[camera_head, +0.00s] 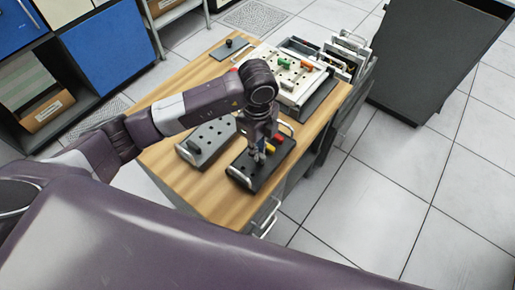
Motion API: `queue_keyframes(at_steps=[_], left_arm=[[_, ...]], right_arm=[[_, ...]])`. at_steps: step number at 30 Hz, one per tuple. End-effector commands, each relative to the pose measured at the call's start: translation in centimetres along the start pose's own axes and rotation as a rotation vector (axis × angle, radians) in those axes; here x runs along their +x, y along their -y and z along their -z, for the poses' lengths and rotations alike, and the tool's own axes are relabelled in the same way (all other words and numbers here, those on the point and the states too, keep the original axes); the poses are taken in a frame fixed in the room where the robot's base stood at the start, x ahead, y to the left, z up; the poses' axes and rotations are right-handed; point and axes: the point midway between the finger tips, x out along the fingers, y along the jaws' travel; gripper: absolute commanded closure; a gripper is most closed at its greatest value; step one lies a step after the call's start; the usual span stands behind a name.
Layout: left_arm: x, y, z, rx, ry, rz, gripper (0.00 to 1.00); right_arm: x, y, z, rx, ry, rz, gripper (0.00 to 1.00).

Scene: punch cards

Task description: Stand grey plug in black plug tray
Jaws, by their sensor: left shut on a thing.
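The black plug tray (270,170) lies near the front right edge of the wooden table, with a light handle at each end. A red plug (278,138) and a yellow plug (271,147) stand in it. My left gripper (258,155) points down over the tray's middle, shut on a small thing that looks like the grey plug. The fingers largely hide this plug, and I cannot tell whether its foot is in a hole. My right gripper is not in view.
A grey tray with holes (216,138) lies left of the black one. A white panel with coloured plugs (292,80) and a rack of cards (345,55) stand at the back right. A small dark plate (229,49) lies at the far end. The front left tabletop (195,190) is clear.

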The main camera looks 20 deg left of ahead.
Motion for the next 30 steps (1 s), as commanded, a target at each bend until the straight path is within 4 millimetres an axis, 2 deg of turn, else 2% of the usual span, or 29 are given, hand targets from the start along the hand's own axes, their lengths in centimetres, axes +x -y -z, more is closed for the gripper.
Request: queue_keyframes(at_steps=[30], left_arm=[[0.97,-0.01,-0.02,0.000,0.000,0.000,1.00]], right_arm=[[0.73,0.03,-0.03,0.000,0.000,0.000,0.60]])
